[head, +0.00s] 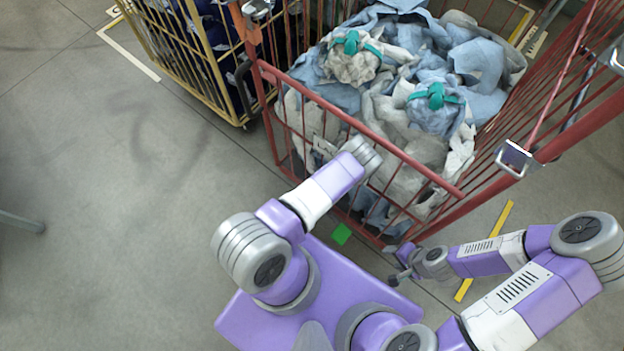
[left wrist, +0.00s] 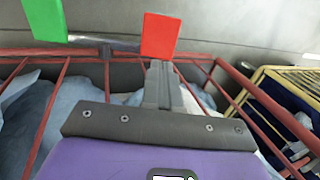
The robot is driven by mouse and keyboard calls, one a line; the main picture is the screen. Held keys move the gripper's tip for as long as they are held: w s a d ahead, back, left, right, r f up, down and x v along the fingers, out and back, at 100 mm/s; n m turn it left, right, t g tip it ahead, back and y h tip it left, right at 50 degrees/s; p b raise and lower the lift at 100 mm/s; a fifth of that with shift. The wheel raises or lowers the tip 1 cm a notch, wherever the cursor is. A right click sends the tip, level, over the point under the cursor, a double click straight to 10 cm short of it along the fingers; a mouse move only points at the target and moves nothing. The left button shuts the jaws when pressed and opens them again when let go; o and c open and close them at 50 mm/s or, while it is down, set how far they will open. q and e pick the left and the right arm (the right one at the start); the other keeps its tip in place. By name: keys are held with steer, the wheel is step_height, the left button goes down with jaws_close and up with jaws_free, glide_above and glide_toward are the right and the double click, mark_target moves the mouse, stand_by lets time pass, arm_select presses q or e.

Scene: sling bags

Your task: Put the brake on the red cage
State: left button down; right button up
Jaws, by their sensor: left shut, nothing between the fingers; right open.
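The red cage (head: 440,185) is full of pale blue and grey cloth bundles. A green tab (head: 341,234) shows low at its near side in the head view. The left wrist view shows the green tab (left wrist: 45,18) and a red tab (left wrist: 160,36) beside a red bar. My left gripper (left wrist: 159,72) is shut and empty, its tips in line with the lower edge of the red tab; I cannot tell whether they touch. In the head view its fingers are hidden behind my arm, as is the red tab. My right gripper (head: 398,268) is open, low near the cage's front corner.
A yellow cage (head: 190,55) with dark blue contents stands left of the red cage, and shows in the left wrist view (left wrist: 275,85). A yellow floor strip (head: 484,250) lies at the right.

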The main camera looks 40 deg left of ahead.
arm_select(q)
steer(key=b+x, duration=0.7)
steer(key=x, duration=0.5)
steer(key=shift+s, duration=0.1)
